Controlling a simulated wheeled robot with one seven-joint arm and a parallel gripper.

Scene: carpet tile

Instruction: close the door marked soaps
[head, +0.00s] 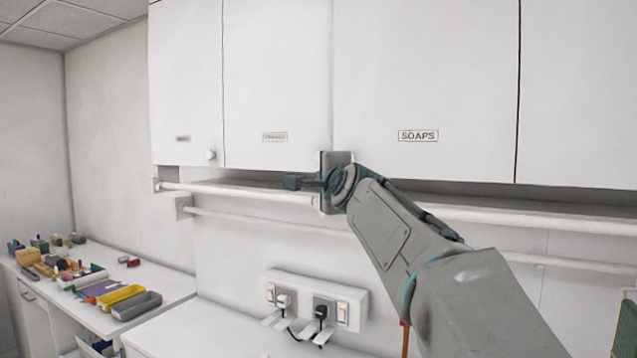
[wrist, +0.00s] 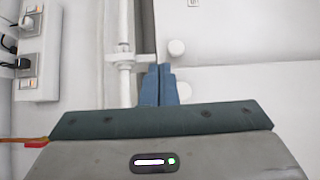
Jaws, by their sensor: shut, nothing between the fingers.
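The white door marked SOAPS (head: 425,80) is the wide wall-cupboard door right of centre in the head view, with its label low down. It looks flush or nearly flush with its neighbours; I cannot tell whether a small gap is left. My gripper (head: 292,183) is shut and empty, its fingers pointing left just below the lower edge of the doors, by the SOAPS door's lower left corner. The gripper hides that corner. In the wrist view my blue fingers (wrist: 160,82) are together, beside two round white knobs, one nearer (wrist: 184,91) and one farther (wrist: 176,48).
White rails (head: 240,192) run along the wall under the cupboards, close to my gripper. A socket panel (head: 315,298) with plugs is on the wall below. A counter at left holds a yellow tray (head: 121,297), a grey tray (head: 137,305) and several small objects.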

